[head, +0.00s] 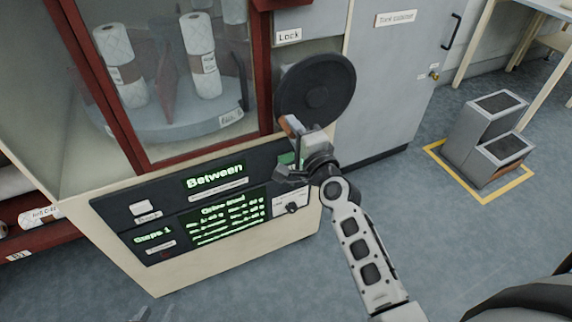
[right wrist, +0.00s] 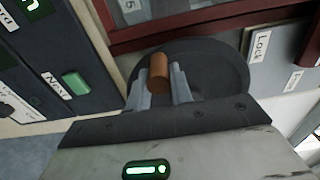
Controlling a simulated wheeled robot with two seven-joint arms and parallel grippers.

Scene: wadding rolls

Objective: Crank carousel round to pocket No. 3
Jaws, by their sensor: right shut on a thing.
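The carousel (head: 190,122) stands behind glass in a red frame, with white wadding rolls (head: 203,50) upright in its pockets. The black crank disc (head: 317,86) is at the right of the window. Its brown handle (head: 289,126) is at the disc's lower left in the head view. My right gripper (head: 294,135) is shut on this handle. The right wrist view shows the handle (right wrist: 158,72) between its two fingers. The display (head: 214,175) reads "Between". Only grey tips, seemingly of my left gripper (head: 150,314), show at the bottom edge; their opening is unclear.
A panel with small lit text and buttons lies under the window; a green button (right wrist: 75,83) shows in the wrist view. A grey cabinet (head: 390,80) stands right of the crank. Grey steps (head: 487,135) stand in a yellow floor outline. Blue floor between is clear.

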